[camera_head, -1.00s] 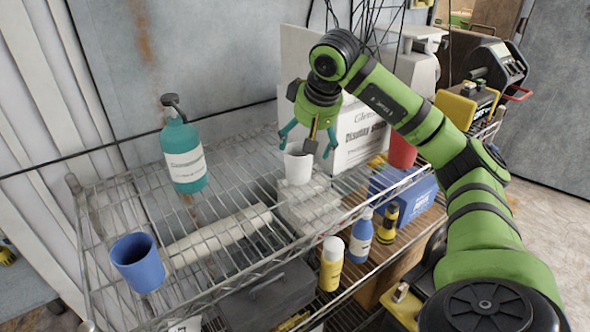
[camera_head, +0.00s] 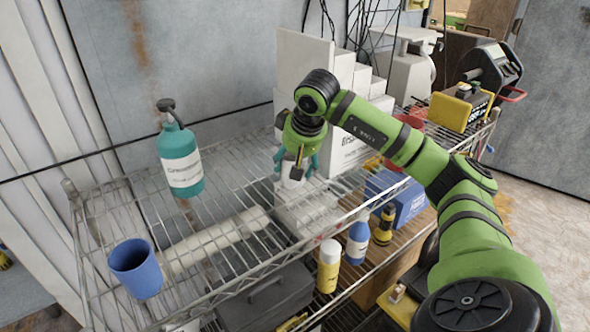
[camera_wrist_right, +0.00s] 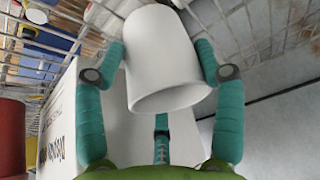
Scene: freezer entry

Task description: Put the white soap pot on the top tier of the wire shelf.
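The white soap pot (camera_head: 292,181) is a plain white cup. It is upright over the back part of the top tier of the wire shelf (camera_head: 221,205); I cannot tell whether its base touches the wires. My right gripper (camera_head: 295,169) points down from above with its teal fingers around the pot. In the right wrist view the pot (camera_wrist_right: 165,60) sits between the fingertips of the right gripper (camera_wrist_right: 160,55), which appear to press on both sides of it. The fingers partly hide the pot in the head view. My left gripper is not in view.
A teal pump bottle (camera_head: 181,160) and a blue cup (camera_head: 136,268) stand on the top tier to the left. A white lettered box (camera_head: 345,152) is close behind and right of the gripper. Bottles (camera_head: 329,265) and a blue box (camera_head: 400,199) are on the lower tier.

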